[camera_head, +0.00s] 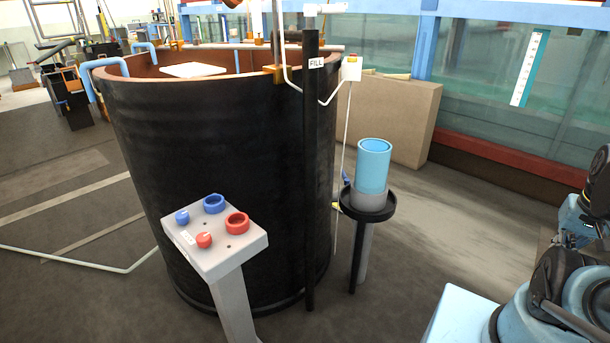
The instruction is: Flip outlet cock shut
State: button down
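A large dark round tank (225,160) with a brown inside stands left of centre. The cylinder stands upright above a black round dish (367,208) on a grey post. Parts of my arm show at the right edge, away from the tank. I cannot make out my gripper's fingers there.
A grey pedestal (217,245) with blue and red knobs stands in front of the tank. A black post (310,190) labelled FILL rises beside it. A beige block (395,125) and the glass flume (480,80) lie behind. Floor right of the dish is clear.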

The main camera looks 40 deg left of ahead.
aim_at(347, 181)
jog(key=u, duration=1)
jog(key=i, duration=1)
jog(key=z, duration=0.05)
